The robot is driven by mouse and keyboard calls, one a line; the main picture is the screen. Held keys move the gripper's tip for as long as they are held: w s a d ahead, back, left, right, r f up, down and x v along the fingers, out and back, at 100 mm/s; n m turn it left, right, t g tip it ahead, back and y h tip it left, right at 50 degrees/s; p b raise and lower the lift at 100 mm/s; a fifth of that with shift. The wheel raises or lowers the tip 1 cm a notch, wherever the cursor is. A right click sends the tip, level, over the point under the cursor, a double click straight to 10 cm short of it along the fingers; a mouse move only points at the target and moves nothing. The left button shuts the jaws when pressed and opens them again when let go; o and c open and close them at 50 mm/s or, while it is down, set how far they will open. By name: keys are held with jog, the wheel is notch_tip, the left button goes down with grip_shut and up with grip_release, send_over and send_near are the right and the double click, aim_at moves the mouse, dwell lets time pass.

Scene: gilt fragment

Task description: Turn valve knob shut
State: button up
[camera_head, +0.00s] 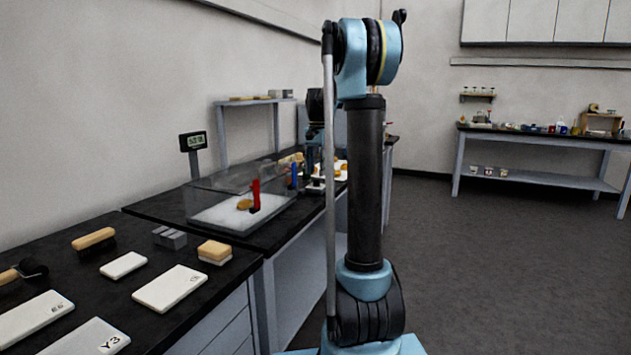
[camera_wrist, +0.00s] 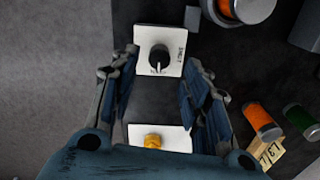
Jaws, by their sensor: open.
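In the wrist view a black round valve knob (camera_wrist: 158,60) sits on a white square plate (camera_wrist: 143,36). The plate has lettering that looks like "SHUT" along its right side and small blurred lettering below the knob. A pale mark on the knob points down toward the lower lettering. My gripper (camera_wrist: 160,72) is open, with one finger on each side of the plate and the knob between them in the picture. It holds nothing, and I cannot tell its height above the knob. In the head view the knob cannot be made out, and my arm covers part of the bench.
A second white plate (camera_wrist: 176,139) with a brass fitting (camera_wrist: 152,141) lies between my finger bases. In the head view a clear case (camera_head: 232,201) stands on the bench; open floor lies right.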

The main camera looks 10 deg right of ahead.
aim_at(317, 183)
jog(key=shift+f, duration=2.1)
